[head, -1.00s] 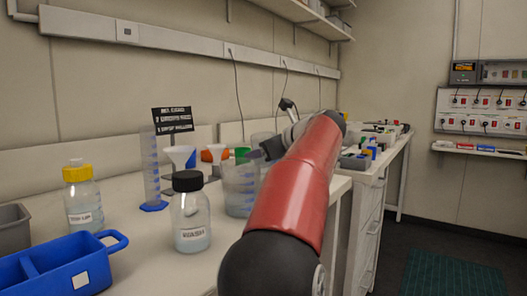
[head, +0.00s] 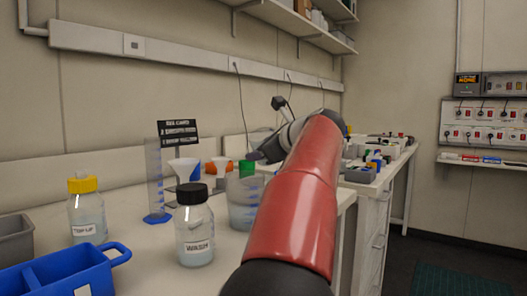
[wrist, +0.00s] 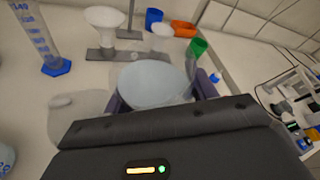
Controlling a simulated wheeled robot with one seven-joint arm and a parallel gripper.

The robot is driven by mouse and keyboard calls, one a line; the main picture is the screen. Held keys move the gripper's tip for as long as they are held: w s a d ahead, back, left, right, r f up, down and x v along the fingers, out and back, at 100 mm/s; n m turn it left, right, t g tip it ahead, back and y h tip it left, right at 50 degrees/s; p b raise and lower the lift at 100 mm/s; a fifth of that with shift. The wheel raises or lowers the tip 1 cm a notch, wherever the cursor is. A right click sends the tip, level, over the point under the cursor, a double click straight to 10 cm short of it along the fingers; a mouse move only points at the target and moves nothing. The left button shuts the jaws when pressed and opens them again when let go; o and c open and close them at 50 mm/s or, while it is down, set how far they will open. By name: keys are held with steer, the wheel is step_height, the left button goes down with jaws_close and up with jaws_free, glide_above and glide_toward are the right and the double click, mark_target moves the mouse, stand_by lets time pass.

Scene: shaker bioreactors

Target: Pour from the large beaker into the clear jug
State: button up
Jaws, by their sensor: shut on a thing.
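In the wrist view, the large beaker (wrist: 155,84) stands between the dark purple fingers of my gripper (wrist: 160,97). It holds a pale liquid and looks roughly upright. In the head view, my gripper (head: 260,154) is just above and behind the clear jug (head: 243,208), and the held beaker is mostly hidden by the arm and jug. The jug has blue marks and stands on the bench. A clear outline left of the beaker in the wrist view looks like the jug (wrist: 78,118). I cannot tell how full it is.
A black-capped WASH bottle (head: 195,232) stands left of the jug, near a tall graduated cylinder (head: 155,185). A yellow-capped bottle (head: 87,212) and a blue tray (head: 60,276) are farther left. Funnels on a stand (wrist: 118,55) and small coloured cups are behind.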

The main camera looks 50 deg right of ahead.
mark_target(253, 135)
steer(key=shift+a+r+n+h+b, duration=0.15)
steer(key=shift+r+n+h+b, duration=0.15)
steer(key=shift+n+b, duration=0.4)
steer(key=shift+f+n+t+h+b, duration=0.1)
steer(key=shift+n+t+h+b, duration=0.2)
steer(key=shift+n+t+b, duration=0.45)
steer(key=shift+r+n+t+h+b, duration=0.15)
steer(key=shift+n+h+b, duration=0.1)
steer(key=shift+n+b, duration=0.6)
steer(key=shift+r+n+t+h+b, duration=0.1)
steer(key=shift+n+h+b, duration=0.3)
steer(key=shift+b, duration=0.7)
stand_by(0.7)
steer(key=shift+s+a+r+n+t+b, duration=0.15)
steer(key=shift+n+t+b, duration=0.1)
steer(key=shift+n+b, duration=0.45)
steer(key=shift+w+a+r+n+t+b, duration=0.1)
steer(key=shift+a+n+t+b, duration=0.15)
steer(key=shift+n+b, duration=0.45)
steer(key=shift+s+a+r+n+t+b, duration=0.1)
steer(key=shift+n+t+b, duration=0.2)
steer(key=shift+n+b, duration=0.4)
steer(key=shift+a+r+n+t+b, duration=0.25)
steer(key=shift+n+t+b, duration=0.1)
steer(key=shift+n+b, duration=0.4)
steer(key=shift+a+r+n+t+b, duration=0.25)
steer(key=shift+n+t+b, duration=0.1)
steer(key=shift+n+b, duration=0.4)
